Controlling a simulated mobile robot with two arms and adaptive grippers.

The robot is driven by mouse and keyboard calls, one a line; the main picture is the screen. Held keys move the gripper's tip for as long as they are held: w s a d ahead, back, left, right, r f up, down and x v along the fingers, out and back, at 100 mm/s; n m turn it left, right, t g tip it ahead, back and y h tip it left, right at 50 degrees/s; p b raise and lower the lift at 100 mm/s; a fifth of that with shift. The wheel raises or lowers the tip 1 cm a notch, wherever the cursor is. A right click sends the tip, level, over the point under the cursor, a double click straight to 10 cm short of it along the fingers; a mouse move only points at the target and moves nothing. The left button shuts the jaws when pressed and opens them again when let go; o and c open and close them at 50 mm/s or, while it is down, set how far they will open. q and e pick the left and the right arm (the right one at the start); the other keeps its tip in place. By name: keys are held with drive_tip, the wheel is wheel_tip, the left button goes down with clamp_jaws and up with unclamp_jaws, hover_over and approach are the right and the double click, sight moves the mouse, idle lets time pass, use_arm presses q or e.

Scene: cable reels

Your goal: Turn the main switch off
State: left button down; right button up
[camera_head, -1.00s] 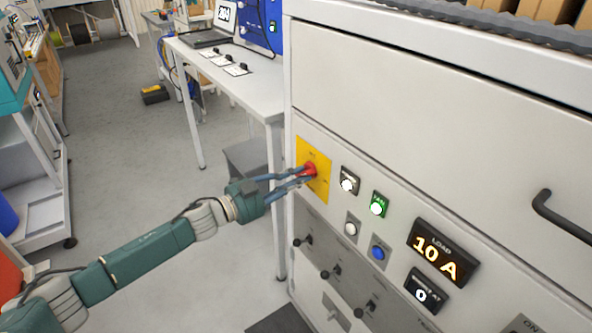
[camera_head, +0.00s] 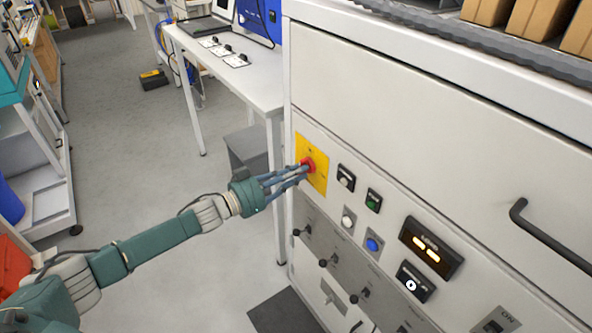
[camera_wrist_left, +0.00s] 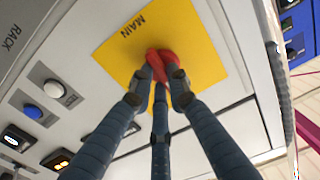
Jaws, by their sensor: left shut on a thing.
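The main switch is a red knob (camera_head: 308,165) on a yellow plate (camera_head: 318,184) at the left edge of the grey cabinet front. In the left wrist view the red knob (camera_wrist_left: 161,62) sits on the yellow plate marked MAIN (camera_wrist_left: 205,45). My left gripper (camera_head: 302,172) is shut on the knob, its fingers around it and partly hiding it. In the left wrist view its fingertips (camera_wrist_left: 158,80) close on the knob. The load display (camera_head: 431,247) shows two orange dashes. The green button (camera_head: 373,200) looks dark. My right gripper is not in view.
A cabinet handle (camera_head: 560,240) sticks out at the right. Small black knobs (camera_head: 323,263) line the lower panel. A white table (camera_head: 235,75) stands behind, left of the cabinet, with a grey bin (camera_head: 250,150) below. The floor at left is mostly clear.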

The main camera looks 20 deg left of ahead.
use_arm(q)
drive_tip(key=shift+r+n, duration=0.15)
drive_tip(key=shift+n, duration=0.35)
drive_tip(key=c, duration=1.7)
unclamp_jaws()
drive_tip(key=shift+w+d, duration=0.1)
drive_tip(key=shift+o, duration=0.2)
drive_tip(key=v, duration=1.2)
